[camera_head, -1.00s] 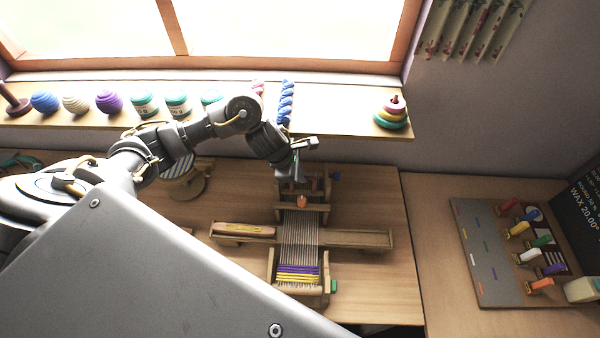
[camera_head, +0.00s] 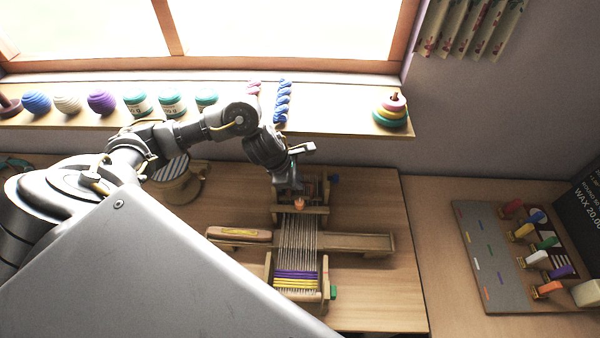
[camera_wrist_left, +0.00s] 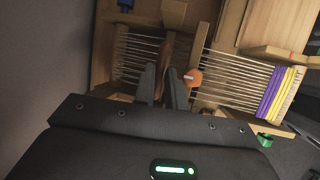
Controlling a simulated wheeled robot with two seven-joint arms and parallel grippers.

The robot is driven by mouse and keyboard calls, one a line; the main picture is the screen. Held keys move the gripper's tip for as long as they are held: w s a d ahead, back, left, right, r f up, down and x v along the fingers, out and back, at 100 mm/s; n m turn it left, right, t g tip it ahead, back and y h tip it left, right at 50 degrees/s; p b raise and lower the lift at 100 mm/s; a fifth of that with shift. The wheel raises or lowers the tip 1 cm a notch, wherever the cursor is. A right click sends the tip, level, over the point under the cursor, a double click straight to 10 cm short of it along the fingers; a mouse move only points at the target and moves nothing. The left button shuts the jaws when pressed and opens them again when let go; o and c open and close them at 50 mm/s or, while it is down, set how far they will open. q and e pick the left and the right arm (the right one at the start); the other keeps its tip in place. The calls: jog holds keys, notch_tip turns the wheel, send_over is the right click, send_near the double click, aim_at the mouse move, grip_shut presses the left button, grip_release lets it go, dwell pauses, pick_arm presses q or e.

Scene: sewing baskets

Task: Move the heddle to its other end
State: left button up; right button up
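The small wooden loom (camera_head: 271,270) stands on the table, with pale warp threads and a purple and yellow woven band at its near end. My left gripper (camera_head: 287,184) is low over the loom's far end. In the left wrist view, its two fingers (camera_wrist_left: 164,90) stand slightly apart on either side of a narrow brown upright bar, likely the heddle (camera_wrist_left: 167,48), which crosses the threads. Whether they press on it I cannot tell. An orange knob (camera_wrist_left: 192,78) is just right of the fingers, beside a wooden crossbar (camera_wrist_left: 203,45). My right gripper is out of view.
A wooden shuttle (camera_head: 240,234) lies left of the threads on a cross tray (camera_head: 350,243). A mug-like container (camera_head: 176,180) stands left of the loom. A grey board (camera_head: 470,255) with coloured pegs lies right.

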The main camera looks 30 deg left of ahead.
pick_arm(q)
jog(key=o, duration=0.4)
jog(key=shift+f, duration=0.2)
jog(key=shift+r, duration=0.1)
jog(key=shift+v, duration=5.3)
jog(key=shift+w, duration=0.1)
